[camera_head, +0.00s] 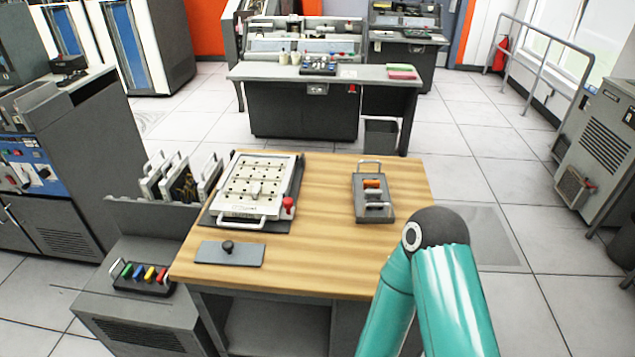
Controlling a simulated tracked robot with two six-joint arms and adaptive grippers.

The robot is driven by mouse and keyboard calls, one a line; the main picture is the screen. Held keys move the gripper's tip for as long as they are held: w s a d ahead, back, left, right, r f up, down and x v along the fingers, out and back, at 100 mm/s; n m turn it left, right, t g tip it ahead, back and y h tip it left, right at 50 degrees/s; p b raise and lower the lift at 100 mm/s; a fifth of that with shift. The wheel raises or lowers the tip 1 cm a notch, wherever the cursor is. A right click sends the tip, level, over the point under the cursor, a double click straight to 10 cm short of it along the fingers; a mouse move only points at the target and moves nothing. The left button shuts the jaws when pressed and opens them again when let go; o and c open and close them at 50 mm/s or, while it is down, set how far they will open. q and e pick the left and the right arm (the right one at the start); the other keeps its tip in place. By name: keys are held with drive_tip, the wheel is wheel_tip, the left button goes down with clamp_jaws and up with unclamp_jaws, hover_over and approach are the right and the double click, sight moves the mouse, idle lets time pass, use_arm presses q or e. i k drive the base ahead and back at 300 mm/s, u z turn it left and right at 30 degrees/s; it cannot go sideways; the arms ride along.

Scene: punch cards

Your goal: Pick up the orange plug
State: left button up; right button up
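An orange piece (372,184), which looks like the orange plug, sits in a dark grey holder (361,211) at the right of the wooden table. The holder has light handles at its far and near ends. A rack of several coloured plugs (142,277) stands on the grey cabinet at lower left, with green, blue, yellow and red among them. One of my arms, teal with a dark joint, rises at lower right in front of the table. Neither of my grippers is in view.
The wooden table (325,235) also bears a light panel board (257,187) with a red knob (288,204) and a grey plate (230,254) with a black knob. Upright handled panels (180,180) stand left of the table. The table's middle is clear.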

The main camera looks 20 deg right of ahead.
sight(375, 184)
drive_tip(key=z, duration=0.8)
drive_tip(key=i, duration=0.15)
drive_tip(key=u, duration=1.95)
drive_tip(key=k, duration=0.5)
drive_tip(key=u, duration=0.45)
drive_tip(key=i, duration=0.15)
drive_tip(key=z, duration=1)
drive_tip(key=k, duration=0.25)
drive_tip(key=z, duration=0.95)
